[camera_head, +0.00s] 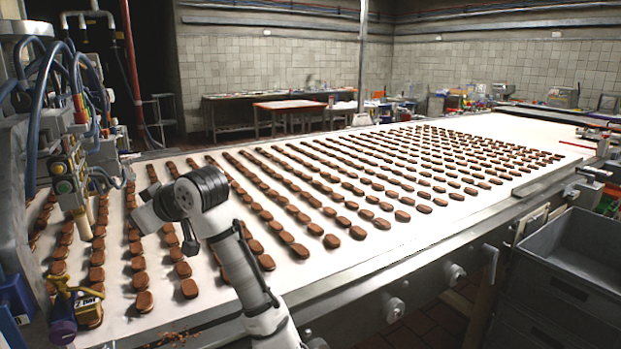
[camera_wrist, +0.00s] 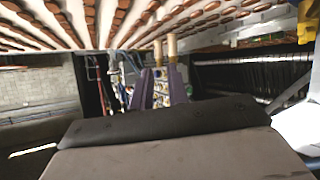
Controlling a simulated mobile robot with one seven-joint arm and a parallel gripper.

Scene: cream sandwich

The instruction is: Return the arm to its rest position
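My arm (camera_head: 245,275) reaches up from the bottom of the head view over the conveyor, with a dark joint at its bend. My gripper cannot be made out clearly in the head view. In the wrist view, my gripper (camera_wrist: 162,88) shows two purple-grey fingers standing apart with a gap between them. The gap shows only background machinery, and nothing is held. The wrist picture looks upside down, with rows of cookies (camera_wrist: 125,20) along its top.
A pale conveyor (camera_head: 330,268) carries many rows of brown cookies (camera_head: 355,190). Machinery with hoses (camera_head: 75,150) stands close on the left. A grey crate (camera_head: 575,285) stands at the right, beyond the conveyor's edge. Worktables (camera_head: 290,106) stand behind.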

